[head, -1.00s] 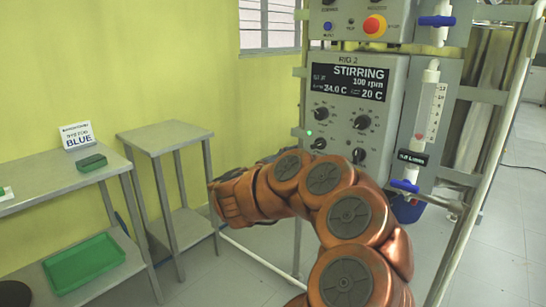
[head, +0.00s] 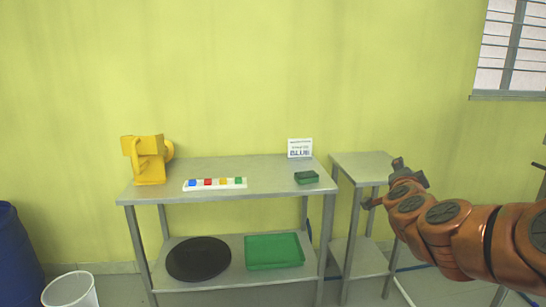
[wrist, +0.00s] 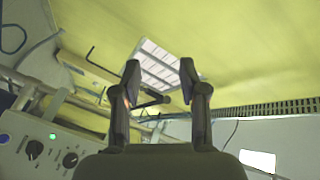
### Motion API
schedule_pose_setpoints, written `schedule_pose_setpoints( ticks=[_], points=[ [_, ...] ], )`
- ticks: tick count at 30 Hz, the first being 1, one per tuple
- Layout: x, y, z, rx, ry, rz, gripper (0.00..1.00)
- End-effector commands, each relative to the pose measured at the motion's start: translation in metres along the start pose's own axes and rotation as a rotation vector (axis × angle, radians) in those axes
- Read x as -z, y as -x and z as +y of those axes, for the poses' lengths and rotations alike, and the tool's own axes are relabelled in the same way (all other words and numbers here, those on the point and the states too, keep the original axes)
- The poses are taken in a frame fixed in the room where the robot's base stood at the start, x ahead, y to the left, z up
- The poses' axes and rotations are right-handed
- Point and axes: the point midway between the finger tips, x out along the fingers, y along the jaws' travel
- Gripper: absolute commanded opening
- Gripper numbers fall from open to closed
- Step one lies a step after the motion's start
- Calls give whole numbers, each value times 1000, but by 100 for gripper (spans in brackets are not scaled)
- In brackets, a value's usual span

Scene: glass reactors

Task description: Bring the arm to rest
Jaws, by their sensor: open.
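My arm comes in from the right of the head view, copper-coloured, stretched to the left in front of the small side table. My gripper (head: 384,183) is at its end, in the air by the small table's top. In the wrist view my gripper (wrist: 158,82) shows two dark fingers held wide apart with nothing between them. The yellow wall and the barred window (wrist: 160,62) lie beyond the fingers. The panel with knobs (wrist: 38,150) is at the lower left of the wrist view.
The small table (head: 350,162) stands close to my gripper.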

Motion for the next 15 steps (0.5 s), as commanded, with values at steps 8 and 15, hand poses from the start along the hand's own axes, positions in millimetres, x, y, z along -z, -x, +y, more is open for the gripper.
schedule_pose_setpoints(
  ticks=[8, 15],
  points=[
    [-84, 71, -81, 134, 201, -420, 43],
    [-142, 158, -91, 160, 418, -769, 43]
  ],
)
